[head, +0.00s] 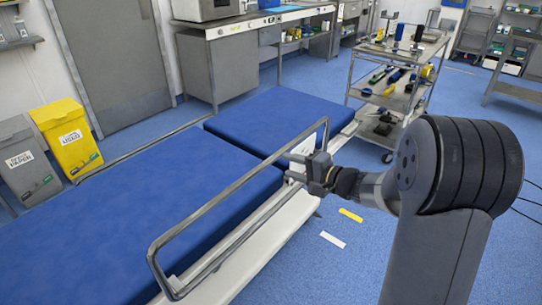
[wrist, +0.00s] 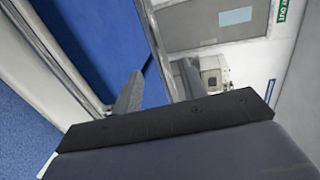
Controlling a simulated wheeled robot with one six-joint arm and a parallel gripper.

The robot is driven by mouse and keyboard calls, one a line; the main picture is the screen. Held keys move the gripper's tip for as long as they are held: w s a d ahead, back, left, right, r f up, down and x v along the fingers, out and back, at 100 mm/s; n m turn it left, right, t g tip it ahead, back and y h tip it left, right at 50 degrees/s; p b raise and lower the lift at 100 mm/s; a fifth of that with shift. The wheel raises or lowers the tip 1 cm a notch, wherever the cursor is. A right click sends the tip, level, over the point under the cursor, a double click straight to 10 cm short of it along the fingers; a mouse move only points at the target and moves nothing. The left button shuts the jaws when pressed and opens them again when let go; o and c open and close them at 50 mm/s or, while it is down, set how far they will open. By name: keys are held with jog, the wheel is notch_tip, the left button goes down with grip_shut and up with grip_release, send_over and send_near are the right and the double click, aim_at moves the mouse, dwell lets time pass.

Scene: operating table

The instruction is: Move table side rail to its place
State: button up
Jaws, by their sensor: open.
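The near side rail (head: 235,188) is a grey metal tube loop standing upright along the near edge of the operating table (head: 130,215), which has blue pads. My gripper (head: 291,167) is at the rail's far end, beside its end post, with the fingers pointing toward the table. In the wrist view my gripper (wrist: 162,68) has its two fingers spread apart. A metal rail tube (wrist: 155,40) runs through the gap between them in the picture. I cannot tell whether either finger touches it.
A second rail (head: 140,152) stands on the table's far side. A steel trolley (head: 350,90) with tools and bottles is behind my arm. Yellow (head: 68,135) and grey (head: 24,160) bins stand at the left. The floor right of the table is clear, with yellow and white markings.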

aim_at(274, 161)
jog(key=x, duration=0.8)
jog(key=shift+f+p, duration=0.1)
jog(key=shift+p, duration=0.2)
grip_shut()
